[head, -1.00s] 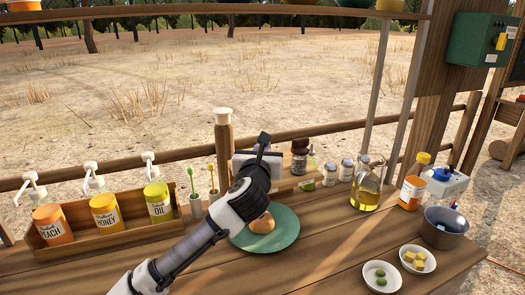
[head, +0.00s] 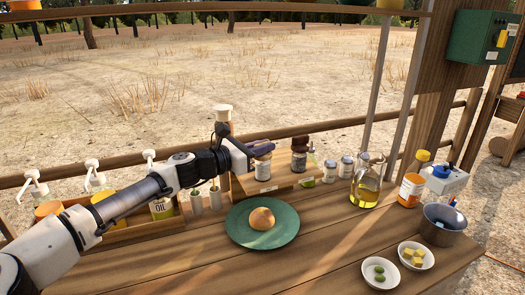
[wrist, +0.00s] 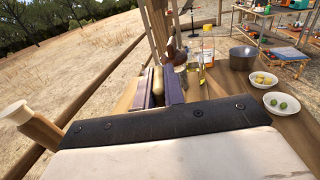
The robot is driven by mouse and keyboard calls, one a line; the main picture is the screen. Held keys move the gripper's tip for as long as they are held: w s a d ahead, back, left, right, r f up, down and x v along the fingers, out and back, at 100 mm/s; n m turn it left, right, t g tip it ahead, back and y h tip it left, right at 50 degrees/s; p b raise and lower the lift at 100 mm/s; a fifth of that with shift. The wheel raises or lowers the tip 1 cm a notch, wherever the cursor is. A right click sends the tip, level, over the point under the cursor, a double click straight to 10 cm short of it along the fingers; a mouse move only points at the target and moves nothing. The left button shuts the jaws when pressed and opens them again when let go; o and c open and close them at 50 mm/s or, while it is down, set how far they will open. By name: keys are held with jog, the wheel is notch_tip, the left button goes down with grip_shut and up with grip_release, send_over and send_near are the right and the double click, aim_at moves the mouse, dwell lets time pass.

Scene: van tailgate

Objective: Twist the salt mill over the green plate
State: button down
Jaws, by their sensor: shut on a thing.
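The salt mill (head: 262,169) is a small labelled jar, upright on the left part of a low wooden riser (head: 283,183). My gripper (head: 263,150) is shut on its top, coming in from the left. In the wrist view, a pale wooden knob (wrist: 157,82) shows between the jaws; the rest of the mill is hidden there. The green plate (head: 236,232) lies on the counter in front of the riser, with a round bun (head: 262,219) on it. My gripper is behind the plate, not over it.
A dark-topped mill (head: 299,158) stands close to the right on the riser. A tall wooden mill-like piece (head: 224,114) stands behind my wrist. Small jars, an oil jug (head: 367,184) and an orange-labelled bottle (head: 411,187) stand right.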

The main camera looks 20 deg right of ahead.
aim_at(263, 143)
jog(key=m+g+b, duration=0.2)
jog(key=g, duration=0.1)
jog(key=shift+w+f, duration=0.15)
jog(key=shift+f, duration=0.05)
jog(key=shift+r+m+g+b, duration=0.2)
jog(key=shift+m+g+b, duration=0.8)
jog(key=shift+g, duration=0.6)
jog(key=shift+r, duration=0.1)
jog(key=c, duration=1.5)
grip_release()
notch_tip(263, 143, up, 20)
jog(key=shift+b, duration=0.85)
